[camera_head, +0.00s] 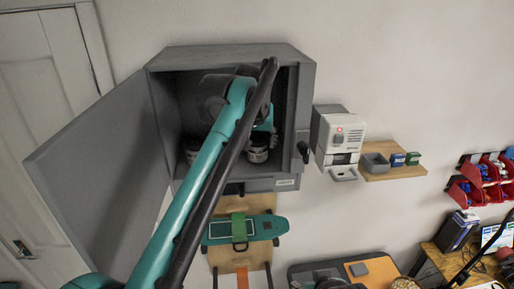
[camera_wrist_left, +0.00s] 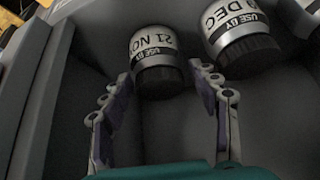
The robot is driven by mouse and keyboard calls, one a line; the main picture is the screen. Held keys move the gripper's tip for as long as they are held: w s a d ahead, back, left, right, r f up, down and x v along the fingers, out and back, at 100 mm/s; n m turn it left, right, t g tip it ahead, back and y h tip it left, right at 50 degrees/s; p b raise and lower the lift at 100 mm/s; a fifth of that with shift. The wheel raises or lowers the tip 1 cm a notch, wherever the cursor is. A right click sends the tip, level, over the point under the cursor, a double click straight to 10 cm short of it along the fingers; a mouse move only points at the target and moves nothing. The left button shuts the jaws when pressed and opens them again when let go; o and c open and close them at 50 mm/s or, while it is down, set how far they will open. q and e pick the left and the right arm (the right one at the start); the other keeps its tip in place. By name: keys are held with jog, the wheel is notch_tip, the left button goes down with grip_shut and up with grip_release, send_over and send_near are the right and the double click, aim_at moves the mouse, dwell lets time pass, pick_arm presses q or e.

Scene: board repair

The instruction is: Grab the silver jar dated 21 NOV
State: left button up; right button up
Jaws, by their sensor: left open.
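The silver jar labelled "USE BY 21 NOV" (camera_wrist_left: 157,62) has a dark lid and shows upside down in the left wrist view. My left gripper (camera_wrist_left: 160,76) is open, its two fingers spread with the jar ahead of and partly between their tips. No firm contact shows. A second silver jar, its label ending in DEC (camera_wrist_left: 238,38), stands just right of the right finger. In the head view, my left arm reaches into the grey cabinet (camera_head: 306,85); a silver jar (camera_head: 257,152) shows by the gripper, its label unreadable. My right gripper is not seen.
The cabinet door (camera_head: 95,160) hangs open to the left, and the cabinet's side walls are close around my arm. Another jar (camera_head: 193,155) shows partly behind the arm. A white machine (camera_head: 338,135) and a wooden shelf (camera_head: 395,174) are to the right.

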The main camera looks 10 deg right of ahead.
pick_arm(q)
jog(key=c, duration=1)
jog(key=shift+r, duration=0.1)
